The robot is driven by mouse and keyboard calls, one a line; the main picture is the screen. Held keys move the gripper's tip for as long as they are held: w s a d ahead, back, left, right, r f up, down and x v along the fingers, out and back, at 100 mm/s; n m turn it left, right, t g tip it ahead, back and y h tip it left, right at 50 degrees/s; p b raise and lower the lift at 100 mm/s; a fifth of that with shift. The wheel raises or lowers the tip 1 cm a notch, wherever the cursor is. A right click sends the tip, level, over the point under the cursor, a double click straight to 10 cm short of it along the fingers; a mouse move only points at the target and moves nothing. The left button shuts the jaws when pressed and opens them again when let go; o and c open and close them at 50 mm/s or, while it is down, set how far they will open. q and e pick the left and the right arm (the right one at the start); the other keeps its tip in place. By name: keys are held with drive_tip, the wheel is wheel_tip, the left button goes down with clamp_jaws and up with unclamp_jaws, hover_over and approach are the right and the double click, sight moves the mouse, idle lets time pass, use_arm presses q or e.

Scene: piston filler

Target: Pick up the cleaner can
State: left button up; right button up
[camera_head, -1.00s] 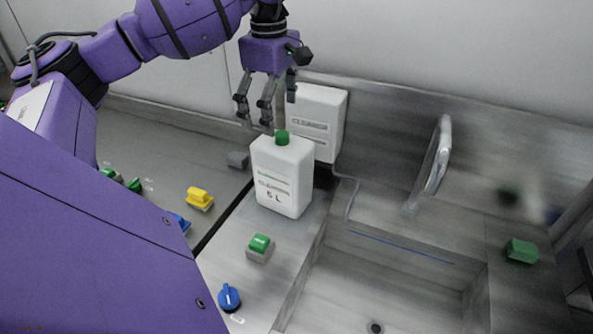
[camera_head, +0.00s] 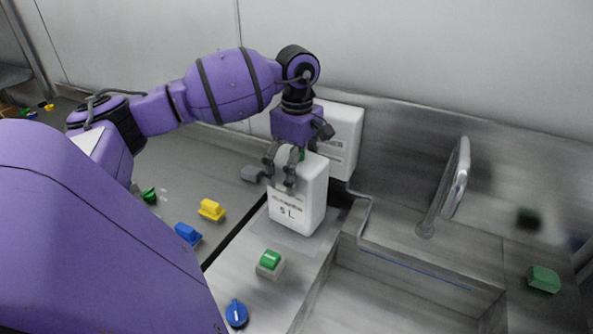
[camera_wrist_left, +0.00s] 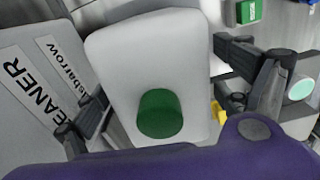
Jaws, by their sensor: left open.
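The cleaner can (camera_head: 303,207) is a white jug marked "5 L" with a green cap, standing upright on the steel counter left of the sink. My left gripper (camera_head: 282,181) is open and points down at the top of the can, its fingers around the cap area. In the left wrist view the can (camera_wrist_left: 125,55) lies between the spread fingers, with its green cap (camera_wrist_left: 160,114) near the palm. I cannot tell whether the fingers touch it. The gripper hides part of the can's top in the head view. My right gripper is not in view.
A second white cleaner container (camera_head: 343,140) stands right behind the can by the wall. A sink (camera_head: 400,300) and tap (camera_head: 457,180) are to the right. Green (camera_head: 270,262), yellow (camera_head: 211,209) and blue (camera_head: 187,233) controls sit in front and to the left.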

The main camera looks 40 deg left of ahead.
use_arm(q)
drive_tip(key=shift+c, duration=0.2)
drive_tip(key=c, duration=1.9)
drive_tip(key=shift+w+r, duration=0.1)
drive_tip(key=shift+c, duration=1.2)
drive_tip(key=shift+r, duration=0.1)
